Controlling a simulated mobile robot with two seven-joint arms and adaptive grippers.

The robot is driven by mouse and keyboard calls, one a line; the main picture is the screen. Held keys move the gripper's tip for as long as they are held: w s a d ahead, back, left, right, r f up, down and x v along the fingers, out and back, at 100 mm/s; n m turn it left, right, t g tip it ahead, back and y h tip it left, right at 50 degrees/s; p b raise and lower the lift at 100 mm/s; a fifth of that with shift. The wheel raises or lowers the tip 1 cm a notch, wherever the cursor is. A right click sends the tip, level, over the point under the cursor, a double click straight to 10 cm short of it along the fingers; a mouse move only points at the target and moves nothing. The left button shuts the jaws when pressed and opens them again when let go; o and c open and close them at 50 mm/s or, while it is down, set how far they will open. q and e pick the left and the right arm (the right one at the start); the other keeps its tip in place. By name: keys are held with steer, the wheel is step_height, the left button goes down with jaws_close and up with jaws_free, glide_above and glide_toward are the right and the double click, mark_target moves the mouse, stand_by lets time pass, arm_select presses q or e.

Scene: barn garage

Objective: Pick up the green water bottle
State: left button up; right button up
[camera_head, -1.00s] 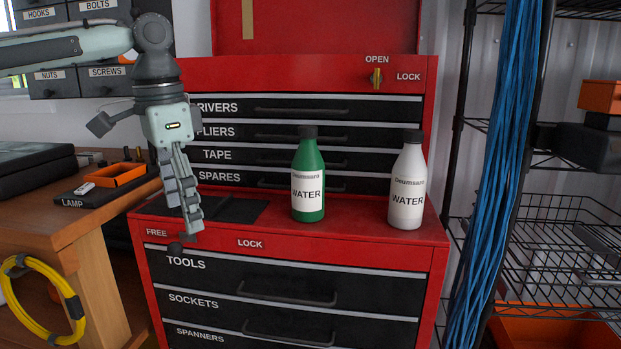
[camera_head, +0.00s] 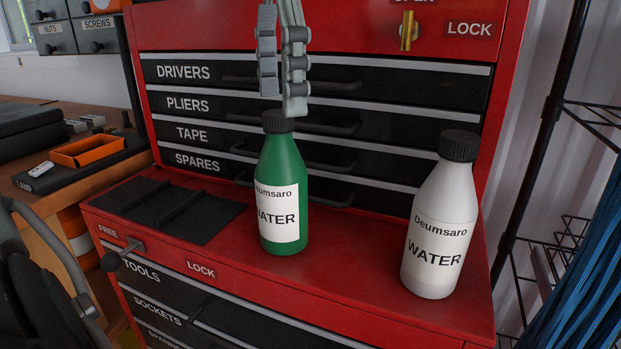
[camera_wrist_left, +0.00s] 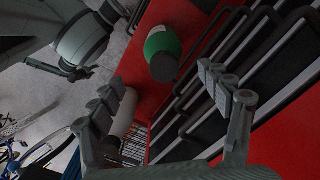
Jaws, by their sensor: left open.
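The green water bottle (camera_head: 284,190) stands upright on the red ledge of the tool chest, with a dark cap and a white label reading WATER. It also shows in the left wrist view (camera_wrist_left: 161,44), seen from above. My left gripper (camera_head: 282,98) is open and empty in the head view, its fingers pointing down just above and behind the cap. In the left wrist view its fingers (camera_wrist_left: 165,85) are spread wide, with the green bottle beyond them. Whether a finger touches the cap cannot be told.
A white water bottle (camera_head: 439,222) stands on the ledge to the right; it also shows in the left wrist view (camera_wrist_left: 122,114). Chest drawers (camera_head: 200,105) with handles rise close behind the bottles. A dark mat (camera_head: 168,208) lies left. A wire rack (camera_head: 565,240) stands right.

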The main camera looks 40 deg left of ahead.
mark_target(280, 146)
arm_select(q)
steer(key=f, duration=0.2)
steer(key=shift+s+a+f, duration=0.1)
steer(key=shift+s+f, duration=0.15)
steer(key=shift+f, duration=0.15)
steer(key=f, duration=0.3)
steer(key=shift+w+a+f, duration=0.2)
steer(key=shift+w+f, duration=0.05)
steer(key=shift+f, duration=0.55)
steer(key=shift+w, duration=0.1)
jaws_close()
arm_select(e)
steer(key=shift+s+f, duration=0.25)
steer(key=shift+s, duration=0.8)
